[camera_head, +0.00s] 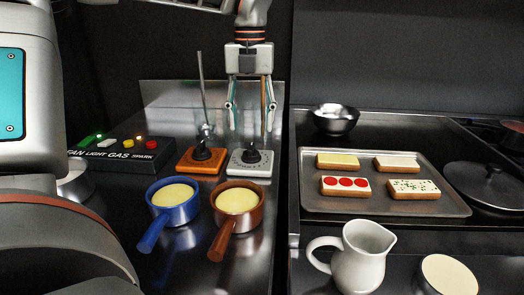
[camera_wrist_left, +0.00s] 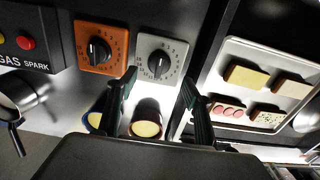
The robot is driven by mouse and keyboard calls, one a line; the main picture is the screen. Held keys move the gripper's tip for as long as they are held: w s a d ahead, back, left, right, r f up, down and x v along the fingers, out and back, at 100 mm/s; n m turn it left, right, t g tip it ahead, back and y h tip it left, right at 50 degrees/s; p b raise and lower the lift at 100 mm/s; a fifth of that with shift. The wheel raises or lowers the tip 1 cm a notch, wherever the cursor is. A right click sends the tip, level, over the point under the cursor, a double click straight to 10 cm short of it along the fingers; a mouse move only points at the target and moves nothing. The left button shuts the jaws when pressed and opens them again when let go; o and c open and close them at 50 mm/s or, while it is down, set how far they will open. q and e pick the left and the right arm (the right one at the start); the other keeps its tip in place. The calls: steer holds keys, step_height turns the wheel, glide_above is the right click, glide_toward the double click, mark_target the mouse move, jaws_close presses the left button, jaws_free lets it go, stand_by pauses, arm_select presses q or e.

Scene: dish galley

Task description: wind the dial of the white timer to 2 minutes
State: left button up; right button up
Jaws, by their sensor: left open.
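The white timer (camera_head: 249,168) sits on the steel counter, a square plate with a printed scale and a black dial (camera_head: 251,154) in its middle. It also shows in the left wrist view (camera_wrist_left: 175,72), with its black dial (camera_wrist_left: 158,63) standing out. I cannot read the exact setting. My left gripper (camera_head: 251,107) is open and empty, fingers pointing down above the timer and apart from it. In the left wrist view the fingertips (camera_wrist_left: 158,79) spread to either side of the dial's line. My right gripper is not in view.
An orange timer (camera_head: 200,166) stands just left of the white one. A blue pan (camera_head: 174,213) and a brown pan (camera_head: 236,226) stand in front. A switch box (camera_head: 122,155) is at the left, a tray (camera_head: 320,203) of toasts and a white jug (camera_head: 358,262) at the right.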

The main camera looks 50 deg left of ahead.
mark_target(251, 146)
arm_select(q)
steer(key=shift+s+f, duration=0.1)
steer(key=shift+f, duration=0.25)
step_height(251, 146, down, 7)
steer(key=shift+r+b, duration=0.1)
steer(key=shift+b, duration=0.25)
steer(key=c, duration=1.1)
